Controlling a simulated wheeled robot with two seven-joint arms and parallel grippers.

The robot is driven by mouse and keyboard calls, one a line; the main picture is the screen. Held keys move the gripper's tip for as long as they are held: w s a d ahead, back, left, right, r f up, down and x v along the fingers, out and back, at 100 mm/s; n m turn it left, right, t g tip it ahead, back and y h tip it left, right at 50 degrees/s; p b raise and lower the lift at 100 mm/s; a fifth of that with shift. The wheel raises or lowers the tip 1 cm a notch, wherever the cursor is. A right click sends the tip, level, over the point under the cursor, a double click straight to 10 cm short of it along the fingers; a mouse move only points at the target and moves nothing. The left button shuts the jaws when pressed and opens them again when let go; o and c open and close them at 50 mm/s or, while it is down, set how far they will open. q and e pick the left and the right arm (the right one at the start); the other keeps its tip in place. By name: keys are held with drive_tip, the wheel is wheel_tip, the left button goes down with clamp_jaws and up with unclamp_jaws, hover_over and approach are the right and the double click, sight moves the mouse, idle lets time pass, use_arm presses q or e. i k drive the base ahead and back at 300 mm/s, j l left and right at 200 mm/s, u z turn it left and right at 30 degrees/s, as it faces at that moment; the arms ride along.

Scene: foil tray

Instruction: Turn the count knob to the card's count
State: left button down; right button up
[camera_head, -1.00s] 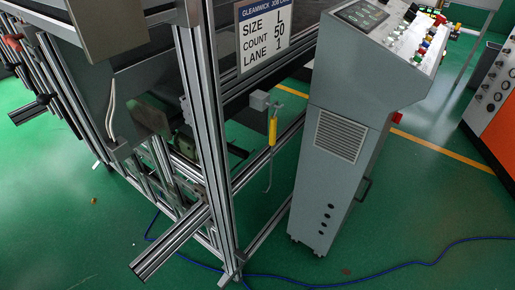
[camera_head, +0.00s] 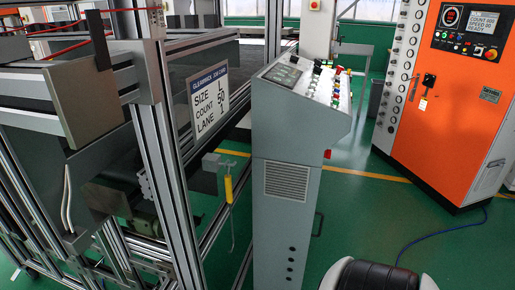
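The white job card (camera_head: 209,103) hangs on the metal frame at left centre and reads size L, count 50, lane 1. The orange cabinet (camera_head: 450,125) stands at the right. Its small display (camera_head: 477,22) seems to read count 00, speed 00, ready. A row of small coloured controls sits below that display, and a black switch (camera_head: 429,80) is lower on the orange face. The grey console (camera_head: 292,140) has a sloped panel with several coloured knobs and buttons (camera_head: 333,82). I cannot tell which control is the count knob. Neither gripper is in view.
The aluminium frame machine (camera_head: 165,150) fills the left. A yellow-handled tool (camera_head: 228,188) hangs from it beside the console. Green floor (camera_head: 365,215) with a yellow line is open between console and cabinet. A blue cable (camera_head: 440,233) runs along the floor to the cabinet.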

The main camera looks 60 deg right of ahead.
sight(318, 70)
drive_tip(key=i+j+z, duration=0.15)
drive_tip(key=j, duration=0.15)
drive_tip(key=j+z, duration=0.15)
drive_tip(key=z, duration=0.25)
drive_tip(key=j+z, duration=0.15)
drive_tip(key=z, duration=0.25)
drive_tip(key=j+z, duration=0.15)
drive_tip(key=z, duration=0.25)
drive_tip(key=j+z, duration=0.15)
drive_tip(key=z, duration=0.2)
drive_tip(key=j+z, duration=0.5)
drive_tip(key=z, duration=0.25)
drive_tip(key=i+l, duration=0.1)
drive_tip(key=l, duration=0.15)
drive_tip(key=i+l, duration=0.1)
drive_tip(key=l, duration=0.15)
drive_tip(key=u, duration=1.1)
drive_tip(key=i+l+u, duration=0.1)
drive_tip(key=l, duration=0.4)
drive_tip(key=i+l+u, duration=0.15)
drive_tip(key=l, duration=0.35)
drive_tip(key=i+l+u, duration=0.1)
drive_tip(key=l, duration=0.4)
drive_tip(key=i+l+u, duration=0.1)
drive_tip(key=l, duration=0.4)
